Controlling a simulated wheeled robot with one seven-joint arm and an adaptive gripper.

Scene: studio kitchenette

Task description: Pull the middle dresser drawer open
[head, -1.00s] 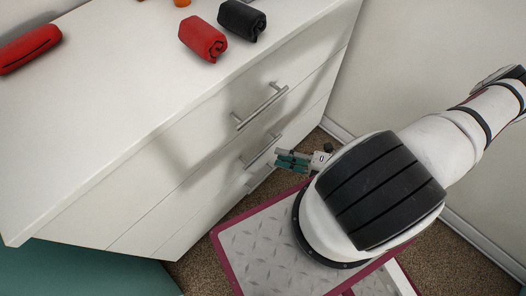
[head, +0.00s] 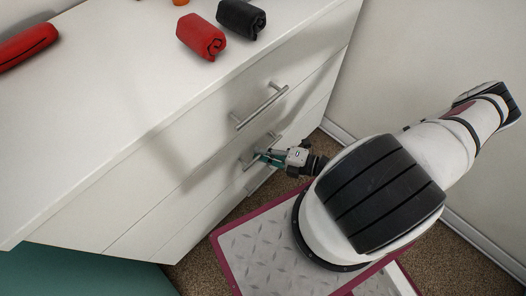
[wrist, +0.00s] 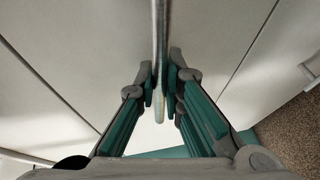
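The white dresser (head: 130,150) has three drawer fronts with silver bar handles. The middle drawer handle (head: 248,158) is partly hidden behind my gripper (head: 262,156). In the wrist view the handle (wrist: 159,30) runs as an upright bar between the green-and-grey fingers of my gripper (wrist: 160,88). The fingertips lie close against both sides of the bar, and my gripper looks shut on it. The middle drawer (head: 190,195) looks flush with the other fronts.
The top drawer handle (head: 262,105) is just above my gripper; the lowest handle (head: 262,180) is just below. A red roll (head: 201,37), a black roll (head: 241,18) and a red case (head: 25,46) lie on top. A wall (head: 430,60) stands at right.

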